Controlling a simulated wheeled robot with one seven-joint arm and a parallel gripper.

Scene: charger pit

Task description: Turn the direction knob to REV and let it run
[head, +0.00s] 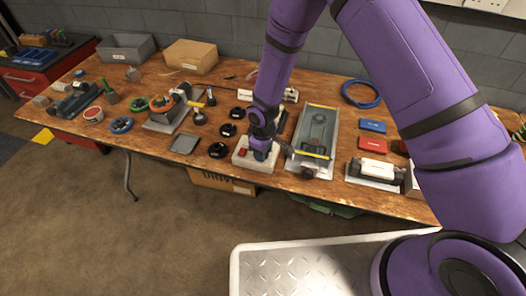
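My gripper (262,152) is at the front edge of the workbench, low over a small pale control box (241,160). A red part (242,151) shows on the left of the box top. The gripper covers the right part of the box top, so the direction knob and its markings are hidden. I cannot tell whether the fingers touch anything or how far they are parted.
A grey device on a tray (331,113) stands close to the right of my gripper. Black round parts (218,150) and a grey tray (185,144) lie to the left. The wooden bench (150,158) has some bare room along its front edge.

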